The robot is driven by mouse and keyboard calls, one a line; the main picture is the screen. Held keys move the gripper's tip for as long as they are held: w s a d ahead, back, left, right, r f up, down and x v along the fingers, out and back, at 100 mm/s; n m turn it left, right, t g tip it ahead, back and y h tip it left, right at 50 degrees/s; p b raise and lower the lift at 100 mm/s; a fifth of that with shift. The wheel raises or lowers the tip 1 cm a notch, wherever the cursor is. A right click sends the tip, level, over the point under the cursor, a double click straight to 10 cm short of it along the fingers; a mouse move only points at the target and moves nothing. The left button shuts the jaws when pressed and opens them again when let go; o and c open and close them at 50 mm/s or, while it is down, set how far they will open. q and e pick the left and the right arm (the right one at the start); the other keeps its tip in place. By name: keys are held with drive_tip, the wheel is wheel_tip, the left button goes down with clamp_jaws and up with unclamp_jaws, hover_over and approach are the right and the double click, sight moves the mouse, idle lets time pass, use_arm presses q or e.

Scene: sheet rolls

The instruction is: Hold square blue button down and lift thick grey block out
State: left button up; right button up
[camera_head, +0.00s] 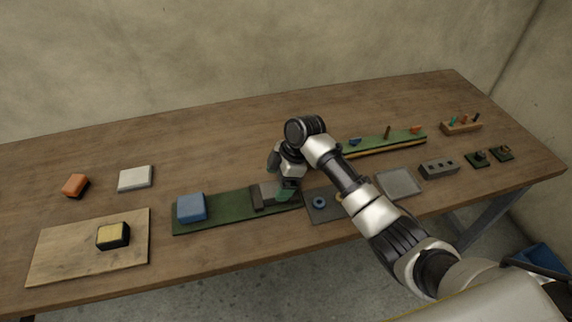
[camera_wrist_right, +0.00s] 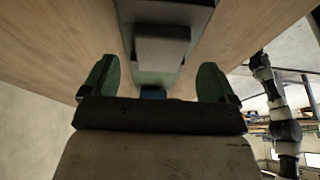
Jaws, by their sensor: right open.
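The square blue button (camera_head: 191,207) stands raised at the left end of a long green board (camera_head: 228,212). Toward the board's right end is a dark holder (camera_head: 257,198) with a grey block (camera_head: 268,190) beside it, partly hidden by my right gripper. My right gripper (camera_head: 286,190) is over the right end of the board. In the right wrist view its green fingers (camera_wrist_right: 155,80) are spread apart. A light grey block (camera_wrist_right: 160,48) shows beyond the gap between them, with a bit of blue (camera_wrist_right: 153,92) below it. Nothing is gripped. My left gripper is not in view.
Left of the board are a wooden panel (camera_head: 60,250) with a yellow-topped block (camera_head: 113,235), a white block (camera_head: 135,178) and an orange block (camera_head: 75,185). A dark plate with a blue ring (camera_head: 319,202) lies close right of the gripper. The table behind the board is clear.

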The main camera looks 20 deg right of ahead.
sight(274, 188)
drive_tip(key=shift+x, duration=2)
drive_tip(key=shift+c, duration=0.3)
drive_tip(key=c, duration=1)
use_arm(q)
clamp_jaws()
